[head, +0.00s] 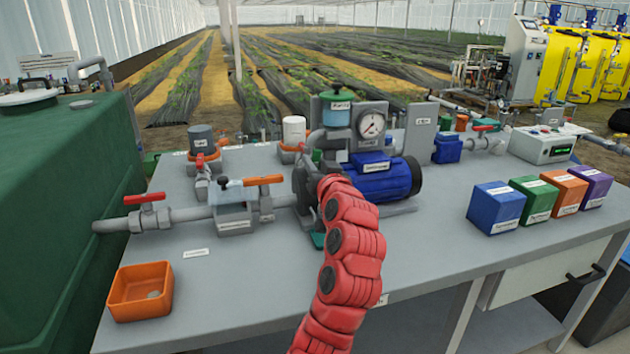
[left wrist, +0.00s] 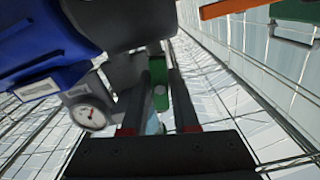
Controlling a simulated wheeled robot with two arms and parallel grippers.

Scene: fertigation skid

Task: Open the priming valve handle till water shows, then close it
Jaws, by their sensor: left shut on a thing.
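The blue pump (head: 375,178) sits in the middle of the bench, with a round gauge (head: 371,124) and a green-lidded bluish pot (head: 337,115) above it. My left arm, red, reaches up to the pump's left side and hides part of it. In the left wrist view, my left gripper (left wrist: 157,98) has its two dark fingers on either side of a green handle (left wrist: 160,88), shut on it. The gauge also shows there, upside down (left wrist: 89,114). I cannot tell whether water shows in the pot. My right gripper is out of view.
A pipe with a red-handled valve (head: 147,201) and an orange-handled one (head: 263,180) runs left of the pump. An orange tray (head: 141,291) is at front left. Several coloured boxes (head: 496,209) stand right, near a control box (head: 543,144).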

